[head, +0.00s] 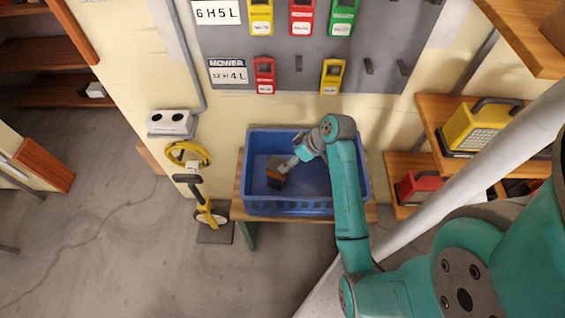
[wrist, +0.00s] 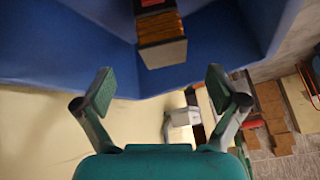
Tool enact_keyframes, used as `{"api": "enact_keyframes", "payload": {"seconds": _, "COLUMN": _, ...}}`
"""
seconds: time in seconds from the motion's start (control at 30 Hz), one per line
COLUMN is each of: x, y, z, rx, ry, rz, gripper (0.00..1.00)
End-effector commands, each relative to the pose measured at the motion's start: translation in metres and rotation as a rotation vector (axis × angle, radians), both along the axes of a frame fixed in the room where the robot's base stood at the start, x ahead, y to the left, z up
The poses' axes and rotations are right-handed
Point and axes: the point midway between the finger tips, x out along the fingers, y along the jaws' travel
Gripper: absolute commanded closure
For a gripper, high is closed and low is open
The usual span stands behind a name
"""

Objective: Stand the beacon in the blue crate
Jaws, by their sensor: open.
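The blue crate (head: 290,207) sits on a wooden bench against the wall. The beacon (head: 276,174), a small dark block with an orange-brown part, is inside the crate, left of its middle. In the wrist view the beacon (wrist: 162,32) shows an orange ribbed body with a grey end, against the blue crate wall (wrist: 100,65). My gripper (head: 291,163) is over the crate beside the beacon. In the wrist view my gripper (wrist: 160,88) is open and empty, with the beacon beyond the fingertips, apart from them. I cannot tell if the beacon stands fully upright.
A yellow measuring wheel (head: 208,212) stands left of the bench, under a yellow cable coil (head: 188,154). Shelves at right hold a yellow lamp (head: 477,126) and a red case (head: 418,186). A tool board (head: 310,62) hangs behind. The floor at left is clear.

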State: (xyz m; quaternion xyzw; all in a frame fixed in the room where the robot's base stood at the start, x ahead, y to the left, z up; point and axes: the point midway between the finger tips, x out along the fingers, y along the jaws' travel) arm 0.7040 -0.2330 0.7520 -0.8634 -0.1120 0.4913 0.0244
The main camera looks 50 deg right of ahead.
Motion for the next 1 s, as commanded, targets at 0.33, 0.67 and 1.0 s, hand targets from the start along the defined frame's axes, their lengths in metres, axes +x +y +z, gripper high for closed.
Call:
{"api": "enact_keyframes", "payload": {"seconds": 0.33, "x": -0.011, "y": -0.005, "z": 0.019, "rx": 0.0, "ry": 0.0, "rz": 0.0, "gripper": 0.05}}
{"api": "enact_keyframes", "payload": {"seconds": 0.67, "x": -0.011, "y": -0.005, "z": 0.019, "rx": 0.0, "ry": 0.0, "rz": 0.0, "gripper": 0.05}}
{"api": "enact_keyframes", "payload": {"seconds": 1.0, "x": -0.011, "y": -0.005, "z": 0.019, "rx": 0.001, "ry": 0.0, "rz": 0.001, "gripper": 0.05}}
